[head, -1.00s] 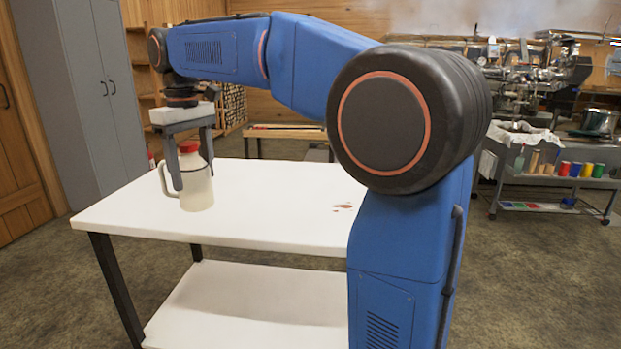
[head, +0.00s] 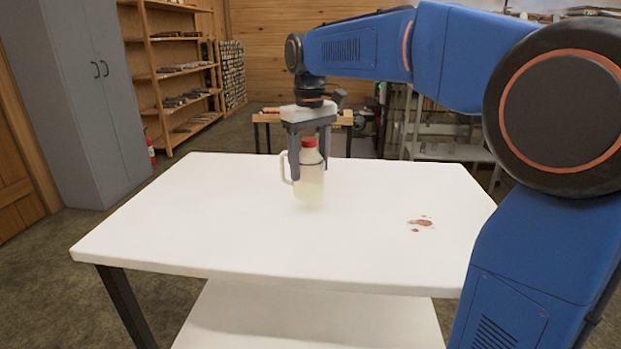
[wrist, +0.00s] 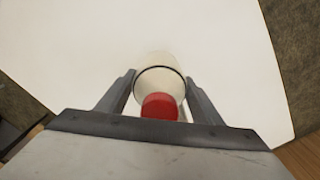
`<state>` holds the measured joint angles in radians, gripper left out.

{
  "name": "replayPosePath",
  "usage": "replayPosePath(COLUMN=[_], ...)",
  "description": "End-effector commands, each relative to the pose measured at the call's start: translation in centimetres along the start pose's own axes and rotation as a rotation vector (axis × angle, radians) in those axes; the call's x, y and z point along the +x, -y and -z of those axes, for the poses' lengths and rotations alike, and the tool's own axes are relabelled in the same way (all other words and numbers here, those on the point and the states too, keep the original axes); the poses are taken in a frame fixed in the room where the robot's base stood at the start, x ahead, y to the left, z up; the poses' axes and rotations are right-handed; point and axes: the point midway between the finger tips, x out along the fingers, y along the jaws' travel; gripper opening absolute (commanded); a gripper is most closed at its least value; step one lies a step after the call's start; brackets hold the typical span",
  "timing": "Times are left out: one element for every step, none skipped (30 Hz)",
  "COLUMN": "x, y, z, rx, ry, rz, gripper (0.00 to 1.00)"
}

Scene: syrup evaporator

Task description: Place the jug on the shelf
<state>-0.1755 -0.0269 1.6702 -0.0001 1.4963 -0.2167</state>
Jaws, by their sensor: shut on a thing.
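The jug (head: 310,184) is pale and translucent with a red cap and a side handle. My gripper (head: 308,168) is shut on it from above, one finger on each side. The jug is upright over the middle of the white table; a faint shadow lies below it, and it seems slightly off the surface. In the wrist view, the jug (wrist: 160,82) and its red cap sit between the gripper's fingers (wrist: 160,95). A wooden shelf unit (head: 147,80) stands at the back left. The white table also has a lower shelf (head: 310,318), which is bare where visible.
The white table top (head: 200,220) is otherwise clear except for a reddish-brown stain (head: 420,223) at right. A grey cabinet (head: 95,100) stands at left, with a red fire extinguisher (head: 150,148) beside it. A low wooden bench (head: 268,119) and a grey rack (head: 445,150) are behind the table.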

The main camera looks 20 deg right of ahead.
Motion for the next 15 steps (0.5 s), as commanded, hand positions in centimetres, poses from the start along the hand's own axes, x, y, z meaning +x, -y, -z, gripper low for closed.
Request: replayPosePath(x=[0.5,0.8,1.3,1.7,2.2,2.8,3.1,3.4,3.7,3.8,3.9,3.9,3.9,3.9,3.8], y=[0.0,0.0,0.0,0.0,0.0,0.0,0.0,0.0,0.0,0.0,0.0,0.0,0.0,0.0,0.0], z=[-0.1,-0.1,-0.1,-0.1,-0.1,-0.1,-0.1,-0.1,-0.1,-0.1,-0.1,-0.1,0.0,0.0,0.0], rx=[0.000,0.000,0.000,0.000,0.000,0.000,0.000,0.000,0.000,0.000,0.000,0.000,0.000,0.000,0.000], ry=[0.002,0.003,0.003,0.002,0.003,0.003,0.002,0.002,0.002,0.002,0.001,0.000,0.000,0.000,0.000], rz=[0.000,0.001,0.001,0.001,0.001,0.001,0.000,0.000,0.000,0.000,0.000,0.000,0.000,0.000,0.000], gripper=[0.38,0.38,0.38,0.38,0.38,0.38,0.38,0.38,0.38,0.38,0.38,0.38,0.38,0.38,0.38])
